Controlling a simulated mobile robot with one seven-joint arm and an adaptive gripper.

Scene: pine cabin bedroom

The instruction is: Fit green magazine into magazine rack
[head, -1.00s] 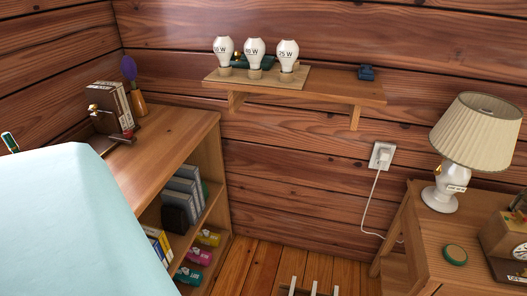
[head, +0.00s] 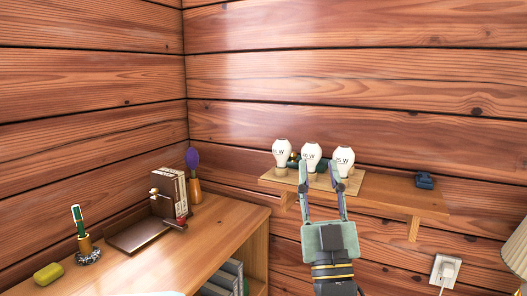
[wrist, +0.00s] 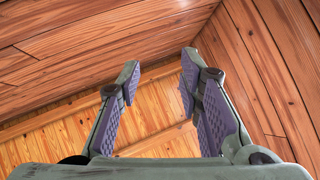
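I cannot make out a green magazine or a magazine rack for certain in either current view. My gripper (head: 323,172) is raised in the head view, in front of the wall shelf in the picture. Its two fingers are spread apart with nothing between them. The wrist view also shows the open, empty gripper (wrist: 160,75), with purple pads facing pine boards. Several grey upright volumes (head: 225,280) show in the bookcase's lower compartment, cut off by the frame's bottom edge.
A wall shelf (head: 390,204) bears three bulbs, one at left (head: 282,153), and a small blue object (head: 425,180). The bookcase top (head: 200,235) holds a brown tray (head: 130,235), upright books (head: 172,188), a purple brush (head: 192,160) and a yellow-green object (head: 48,273). A lampshade (head: 517,252) stands right.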

